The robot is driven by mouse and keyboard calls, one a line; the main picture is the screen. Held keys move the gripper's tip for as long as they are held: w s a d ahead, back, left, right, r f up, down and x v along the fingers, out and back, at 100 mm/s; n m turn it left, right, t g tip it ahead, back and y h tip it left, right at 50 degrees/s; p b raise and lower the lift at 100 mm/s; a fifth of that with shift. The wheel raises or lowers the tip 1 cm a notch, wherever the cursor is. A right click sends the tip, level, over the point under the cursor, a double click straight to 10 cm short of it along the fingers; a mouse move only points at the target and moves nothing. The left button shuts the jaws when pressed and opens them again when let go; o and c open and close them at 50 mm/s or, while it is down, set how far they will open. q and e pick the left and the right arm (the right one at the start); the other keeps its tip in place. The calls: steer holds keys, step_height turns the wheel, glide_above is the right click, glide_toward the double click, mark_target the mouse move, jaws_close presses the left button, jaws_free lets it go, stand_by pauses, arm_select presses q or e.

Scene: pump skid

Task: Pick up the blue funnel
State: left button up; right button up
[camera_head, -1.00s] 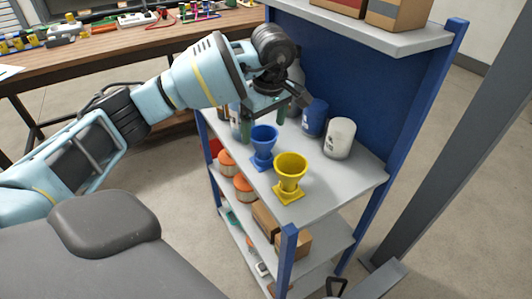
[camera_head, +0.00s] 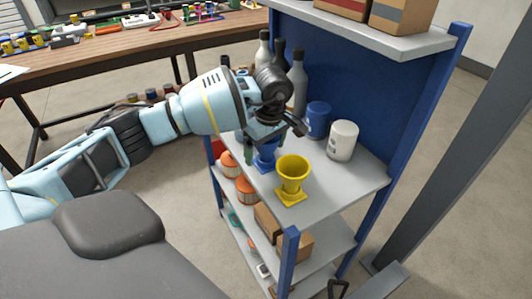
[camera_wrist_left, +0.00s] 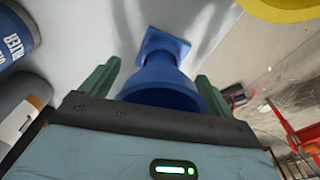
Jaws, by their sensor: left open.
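My right gripper is not in view.
A yellow funnel (camera_head: 292,178) stands just right of the blue one. A blue canister (camera_head: 317,121), a white canister (camera_head: 342,141) and grey bottles (camera_head: 299,82) stand behind. A rack upright (camera_head: 288,262) is at the front corner. A cluttered wooden bench (camera_head: 120,58) is at the left.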

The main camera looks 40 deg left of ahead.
arm_select(q)
steer(key=c, duration=1.2)
steer(key=shift+r, duration=0.1)
step_height(320, 180, up, 10)
steer(key=shift+f, duration=0.1)
